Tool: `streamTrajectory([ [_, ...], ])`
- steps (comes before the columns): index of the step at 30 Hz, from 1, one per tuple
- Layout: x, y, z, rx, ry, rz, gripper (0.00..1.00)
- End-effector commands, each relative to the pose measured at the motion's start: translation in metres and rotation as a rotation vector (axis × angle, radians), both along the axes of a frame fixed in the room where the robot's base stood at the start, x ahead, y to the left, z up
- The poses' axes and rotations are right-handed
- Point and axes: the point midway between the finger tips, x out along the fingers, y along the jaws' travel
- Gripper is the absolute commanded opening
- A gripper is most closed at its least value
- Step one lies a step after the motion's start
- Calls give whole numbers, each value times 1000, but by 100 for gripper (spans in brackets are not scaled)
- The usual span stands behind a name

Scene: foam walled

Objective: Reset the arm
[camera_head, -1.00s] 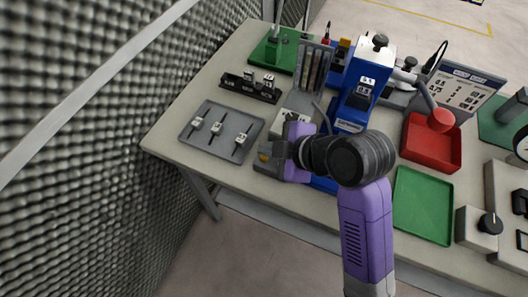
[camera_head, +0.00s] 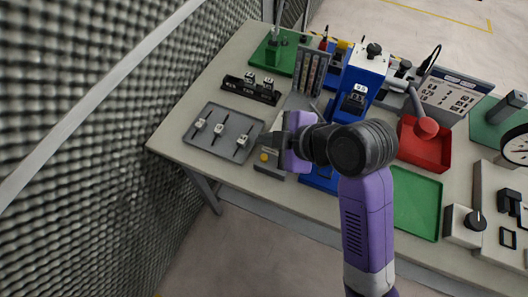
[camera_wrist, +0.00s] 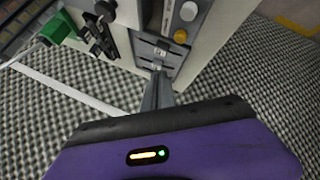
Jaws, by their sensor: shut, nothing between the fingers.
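My purple arm reaches over the bench in the head view, with my gripper (camera_head: 272,140) pointing left above the bench's front part. In the wrist view my gripper (camera_wrist: 158,78) shows its two fingers pressed together with nothing between them. The fingertips stay apart from the grey tray and the small device with a yellow button (camera_head: 264,157) below them. My arm and wrist hide part of the blue machine and the bench behind it.
The bench (camera_head: 180,152) holds a grey tray (camera_head: 222,111) with several small slotted parts, a black rack (camera_head: 250,89), a blue machine (camera_head: 364,68), a red bin (camera_head: 424,151) and a green tray (camera_head: 415,205). A grey foam wall (camera_head: 70,150) stands close on the left.

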Motion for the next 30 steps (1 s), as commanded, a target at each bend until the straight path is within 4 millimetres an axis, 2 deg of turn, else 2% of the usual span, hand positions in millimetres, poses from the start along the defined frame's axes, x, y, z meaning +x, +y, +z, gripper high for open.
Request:
streamTrajectory([
  [23,0,0,-1,7,8,-12,0],
  [26,12,2,9,68,-1,-82,0],
  [30,43,-3,45,224,-78,-252,0],
])
